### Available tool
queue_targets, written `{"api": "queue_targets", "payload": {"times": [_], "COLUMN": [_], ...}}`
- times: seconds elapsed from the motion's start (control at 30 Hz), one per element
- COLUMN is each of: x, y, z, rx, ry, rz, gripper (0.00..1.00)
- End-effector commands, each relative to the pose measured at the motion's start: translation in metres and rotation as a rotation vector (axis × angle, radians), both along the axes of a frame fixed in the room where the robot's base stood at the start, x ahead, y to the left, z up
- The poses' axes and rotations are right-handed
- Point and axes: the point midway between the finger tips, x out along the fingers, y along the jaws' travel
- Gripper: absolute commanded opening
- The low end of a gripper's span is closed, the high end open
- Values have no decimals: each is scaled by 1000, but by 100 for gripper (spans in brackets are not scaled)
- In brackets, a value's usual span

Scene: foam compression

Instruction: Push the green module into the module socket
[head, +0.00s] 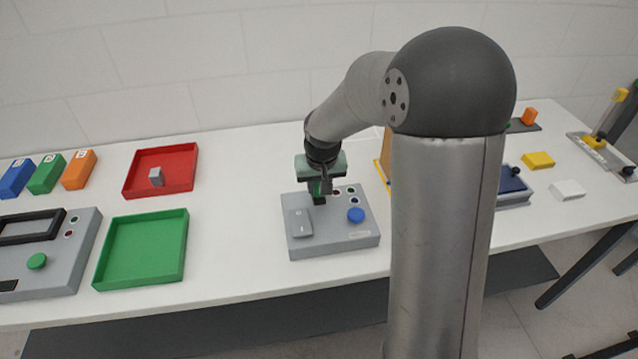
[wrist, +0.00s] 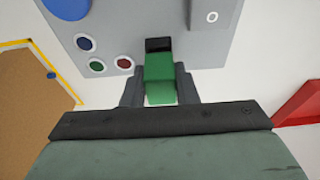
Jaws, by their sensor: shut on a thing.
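The green module (wrist: 161,72) is a small green block between the two dark fingers of my gripper (wrist: 160,86) in the wrist view. My gripper is shut on it. In the head view my gripper (head: 321,188) points down over the back part of the grey panel box (head: 333,242), and only a sliver of green shows there. A black piece (wrist: 158,44), seemingly the module socket, lies at the module's far end in the wrist view. Module and black piece look in line; I cannot tell how deep the module sits.
The panel box carries a grey rocker switch (head: 301,222), a blue button (head: 356,215) and several small round indicators. A green tray (head: 184,240) and a red tray (head: 192,170) stand to the left. A cork board (wrist: 30,110) with a yellow frame lies beside the box.

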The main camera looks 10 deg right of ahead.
Motion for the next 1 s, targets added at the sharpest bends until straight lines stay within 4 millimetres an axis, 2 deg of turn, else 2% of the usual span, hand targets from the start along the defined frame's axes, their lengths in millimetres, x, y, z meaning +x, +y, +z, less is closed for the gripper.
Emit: {"api": "queue_targets", "payload": {"times": [0.53,0.57,0.6,0.63,1.0], "x": [0,0,0,0,0], "y": [0,0,0,0,0], "z": [-12,-11,-11,-11,-11], "rx": [0,0,0,0,0], "ry": [0,0,0,0,0], "rz": [0,0,0,0,0], "gripper": [0,35,46,52,52]}}
